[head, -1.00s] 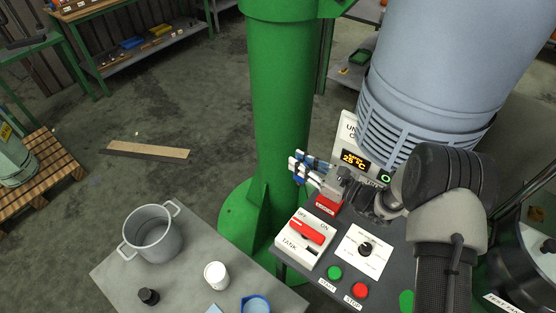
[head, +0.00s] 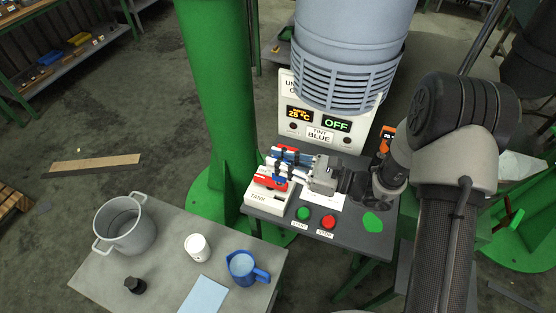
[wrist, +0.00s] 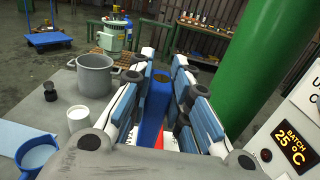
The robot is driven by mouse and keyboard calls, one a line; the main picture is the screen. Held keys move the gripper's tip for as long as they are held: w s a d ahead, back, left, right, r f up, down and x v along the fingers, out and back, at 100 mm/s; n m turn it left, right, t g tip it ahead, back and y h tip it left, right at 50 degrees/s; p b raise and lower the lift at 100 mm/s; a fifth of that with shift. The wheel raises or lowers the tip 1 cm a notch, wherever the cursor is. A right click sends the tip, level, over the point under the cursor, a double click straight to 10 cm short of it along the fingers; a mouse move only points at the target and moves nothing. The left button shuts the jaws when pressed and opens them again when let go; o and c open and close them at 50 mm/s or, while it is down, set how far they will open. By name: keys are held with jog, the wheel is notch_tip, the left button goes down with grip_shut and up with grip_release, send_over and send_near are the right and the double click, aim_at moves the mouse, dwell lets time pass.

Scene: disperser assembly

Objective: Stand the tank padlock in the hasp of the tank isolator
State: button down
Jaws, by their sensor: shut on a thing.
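The tank isolator (head: 262,198) is a white box with a red handle (head: 268,182) and the label TANK, on the left of the grey control panel in the head view. My gripper (head: 281,160) is above it, its fingers pointing left. In the wrist view the padlock (wrist: 154,108) stands between the fingers (wrist: 163,64). The hasp and the shackle are hidden, so I cannot tell whether they meet.
Green (head: 303,213) and red (head: 328,222) buttons sit right of the isolator. The display board (head: 335,120) and a grey-blue vessel (head: 350,55) stand behind. A green column (head: 220,90) rises at left. The lower table holds a pot (head: 125,230), a white cup (head: 198,248) and a blue jug (head: 242,266).

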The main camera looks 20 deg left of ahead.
aim_at(280, 184)
jog(key=shift+f+b, duration=2.2)
jog(key=shift+f, duration=0.7)
jog(key=shift+f+b, duration=1.6)
jog(key=shift+f, duration=0.6)
jog(key=c, duration=1.4)
grip_release()
jog(key=d, duration=0.8)
jog(key=s+d, duration=0.1)
jog(key=d, duration=0.3)
